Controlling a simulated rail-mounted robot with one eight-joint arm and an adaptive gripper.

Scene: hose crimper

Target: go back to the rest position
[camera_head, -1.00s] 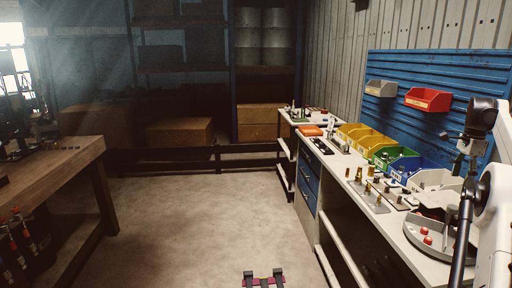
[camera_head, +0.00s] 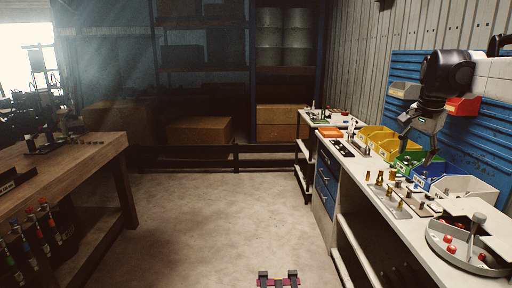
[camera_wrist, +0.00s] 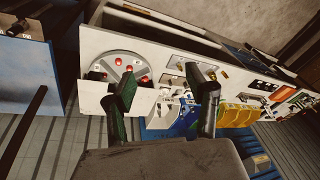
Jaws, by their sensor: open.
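My gripper (camera_head: 420,145) hangs from my arm at the right of the head view, in front of the blue slatted panel and near the coloured bins. In the wrist view my gripper (camera_wrist: 163,88) shows two dark fingers spread apart, with nothing between them. It is open and empty. The workbench (camera_wrist: 105,40) lies beyond the fingers in that view, apart from them. No marker for a rest position shows.
The workbench on the right holds a round tray (camera_head: 468,250) with red-topped parts, brass fittings (camera_head: 380,178), yellow bins (camera_head: 372,138) and a white bin (camera_head: 465,187). A wooden bench (camera_head: 70,160) stands left. The floor (camera_head: 215,220) between is clear.

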